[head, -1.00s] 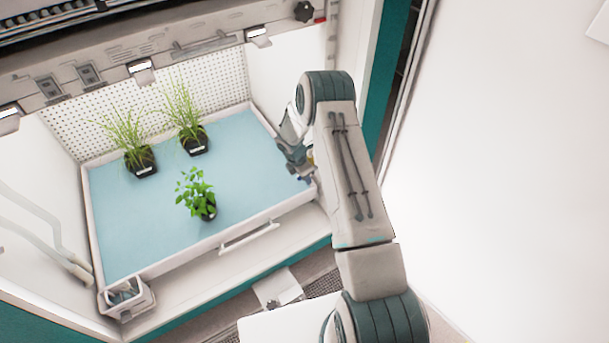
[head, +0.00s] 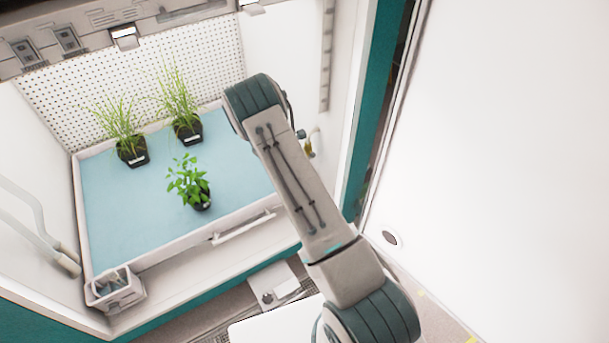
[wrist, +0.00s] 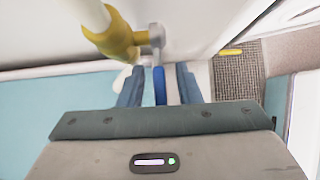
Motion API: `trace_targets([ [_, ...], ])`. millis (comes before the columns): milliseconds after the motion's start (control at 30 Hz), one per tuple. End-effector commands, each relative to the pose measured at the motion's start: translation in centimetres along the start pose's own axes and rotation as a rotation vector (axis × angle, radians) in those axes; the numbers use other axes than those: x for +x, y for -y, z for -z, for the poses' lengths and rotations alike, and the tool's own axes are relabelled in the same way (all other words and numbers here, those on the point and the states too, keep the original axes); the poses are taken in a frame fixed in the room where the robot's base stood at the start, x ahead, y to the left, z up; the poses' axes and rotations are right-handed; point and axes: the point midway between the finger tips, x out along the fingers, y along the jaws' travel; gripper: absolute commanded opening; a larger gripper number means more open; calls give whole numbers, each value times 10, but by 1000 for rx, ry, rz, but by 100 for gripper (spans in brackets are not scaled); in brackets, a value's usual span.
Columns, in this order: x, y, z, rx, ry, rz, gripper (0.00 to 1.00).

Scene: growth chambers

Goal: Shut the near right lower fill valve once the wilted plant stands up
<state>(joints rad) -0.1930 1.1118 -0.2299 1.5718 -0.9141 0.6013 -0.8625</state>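The leafy plant (head: 188,182) stands upright in its black pot on the blue-floored tray (head: 235,222); its leaves look spread, not drooping. A yellow valve (wrist: 118,40) on a pale pipe shows in the wrist view, with a grey stem and a blue lever (wrist: 160,86). A small yellow fitting (head: 309,143) on the right chamber wall shows in the head view, partly behind my arm. My gripper (wrist: 159,88) is open, with one finger on each side of the blue lever and visible gaps. In the head view my arm hides the gripper.
Two grassy plants (head: 122,130) (head: 181,105) stand at the tray's back. A small white box (head: 116,292) sits at the tray's front left corner. Pale pipes (head: 38,225) run along the left wall. A large white panel (head: 490,170) fills the right side.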

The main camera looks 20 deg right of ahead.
Motion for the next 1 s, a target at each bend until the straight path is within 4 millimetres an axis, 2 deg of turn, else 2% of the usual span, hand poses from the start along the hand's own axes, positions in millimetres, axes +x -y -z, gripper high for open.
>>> trace_targets([
  [33, 6, 0, 6, -5, 39, 0, 31],
  [267, 14, 0, 6, -6, 208, -1, 31],
  [1000, 34, 0, -6, -3, 710, -2, 31],
])
